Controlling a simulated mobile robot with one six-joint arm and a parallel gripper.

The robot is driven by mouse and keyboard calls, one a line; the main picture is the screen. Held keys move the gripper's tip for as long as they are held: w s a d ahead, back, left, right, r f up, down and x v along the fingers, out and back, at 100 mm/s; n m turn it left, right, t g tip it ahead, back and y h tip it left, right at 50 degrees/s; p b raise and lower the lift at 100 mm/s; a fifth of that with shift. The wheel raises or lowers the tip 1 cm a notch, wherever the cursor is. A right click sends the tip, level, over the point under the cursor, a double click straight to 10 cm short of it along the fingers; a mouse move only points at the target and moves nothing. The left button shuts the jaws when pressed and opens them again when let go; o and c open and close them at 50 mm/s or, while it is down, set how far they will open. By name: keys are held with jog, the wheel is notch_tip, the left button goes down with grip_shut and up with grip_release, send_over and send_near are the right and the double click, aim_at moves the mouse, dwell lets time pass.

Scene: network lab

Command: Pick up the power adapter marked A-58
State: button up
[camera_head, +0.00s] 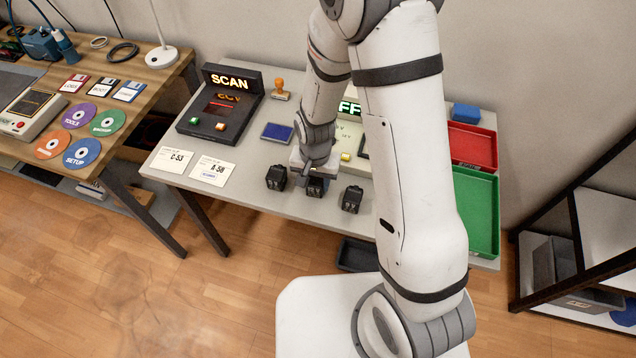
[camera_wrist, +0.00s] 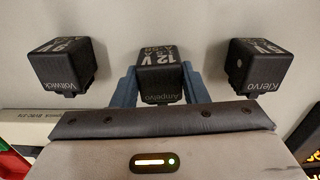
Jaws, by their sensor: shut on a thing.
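Three black power adapters stand in a row near the front of the grey table. My gripper (camera_wrist: 160,90) is shut on the middle adapter (camera_head: 317,187), its blue fingers on either side of it. In the wrist view this middle adapter (camera_wrist: 160,72) reads "12 V" and "Ampelvo". The left adapter (camera_wrist: 64,66) there reads "Voltwick" and the right adapter (camera_wrist: 260,67) reads "Klervo"; both stand apart from the fingers. A card marked A-58 (camera_head: 212,171) lies on the table left of the adapters; its small print is unreadable.
A card marked C-53 (camera_head: 175,158), a SCAN station (camera_head: 220,100) and a stamp (camera_head: 281,90) lie left and behind. A red tray (camera_head: 473,147) and a green tray (camera_head: 483,205) are at the right, partly behind my arm. A wooden table (camera_head: 150,78) stands left.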

jog(key=c, duration=0.4)
jog(key=shift+r, duration=0.1)
jog(key=shift+c, duration=0.2)
